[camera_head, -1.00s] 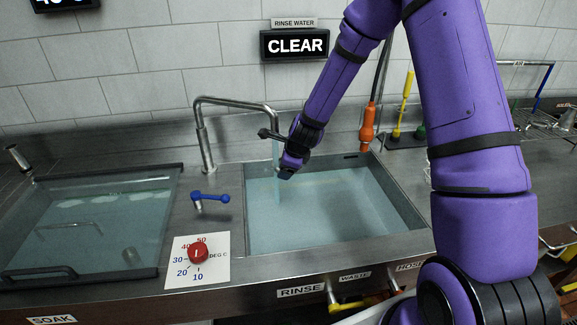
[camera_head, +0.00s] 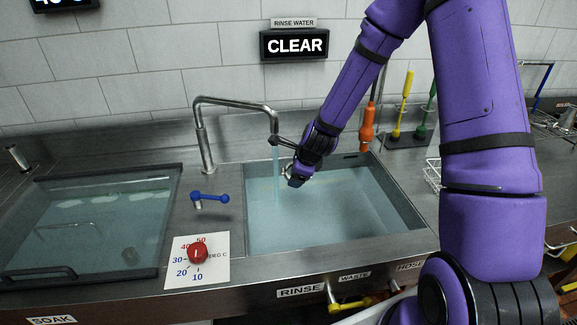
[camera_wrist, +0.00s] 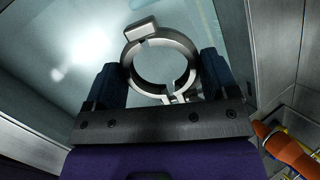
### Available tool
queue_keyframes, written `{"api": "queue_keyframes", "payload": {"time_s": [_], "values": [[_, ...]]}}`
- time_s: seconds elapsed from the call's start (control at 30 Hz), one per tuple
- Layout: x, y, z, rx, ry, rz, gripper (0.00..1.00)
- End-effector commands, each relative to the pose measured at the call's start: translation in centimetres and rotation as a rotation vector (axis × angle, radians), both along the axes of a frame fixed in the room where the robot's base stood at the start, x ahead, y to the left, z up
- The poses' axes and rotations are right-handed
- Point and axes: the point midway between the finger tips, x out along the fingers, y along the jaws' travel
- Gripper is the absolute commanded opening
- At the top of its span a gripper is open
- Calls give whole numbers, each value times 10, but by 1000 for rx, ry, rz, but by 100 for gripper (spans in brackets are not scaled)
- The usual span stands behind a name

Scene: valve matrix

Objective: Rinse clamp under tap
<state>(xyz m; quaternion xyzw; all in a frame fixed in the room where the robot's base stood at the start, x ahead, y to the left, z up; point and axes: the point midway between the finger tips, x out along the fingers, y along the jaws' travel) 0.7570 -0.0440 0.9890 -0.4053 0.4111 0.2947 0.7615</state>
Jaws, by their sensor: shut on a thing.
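My gripper (camera_wrist: 160,88) is shut on the clamp (camera_wrist: 184,47), a metal ring with a small block on its rim, in the wrist view. In the head view my gripper (camera_head: 293,178) is over the rinse basin (camera_head: 340,210), just right of the running water. The clamp is small there and partly hidden by my gripper. The tap (camera_head: 238,101) is a bent steel spout, and a stream of water (camera_head: 277,172) falls from it into the basin. A blue lever (camera_head: 210,197) is on the counter left of the basin. The sign (camera_head: 295,45) reads CLEAR.
The soak basin (camera_head: 95,225), with a clear lid, is at the left. A red dial (camera_head: 197,253) sits on a temperature plate in front. An orange-handled sprayer (camera_head: 367,127) and brushes (camera_head: 402,105) stand behind the basin at right.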

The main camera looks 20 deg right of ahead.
Motion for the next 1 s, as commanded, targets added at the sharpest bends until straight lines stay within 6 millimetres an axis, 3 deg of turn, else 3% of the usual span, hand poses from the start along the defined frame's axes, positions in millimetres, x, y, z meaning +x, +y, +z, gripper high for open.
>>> {"api": "queue_keyframes", "payload": {"time_s": [0.5, 1.0], "values": [[-30, -8, 0, 0, 0, 0, 53], [-30, -8, 0, 0, -1, 1, 53]]}}
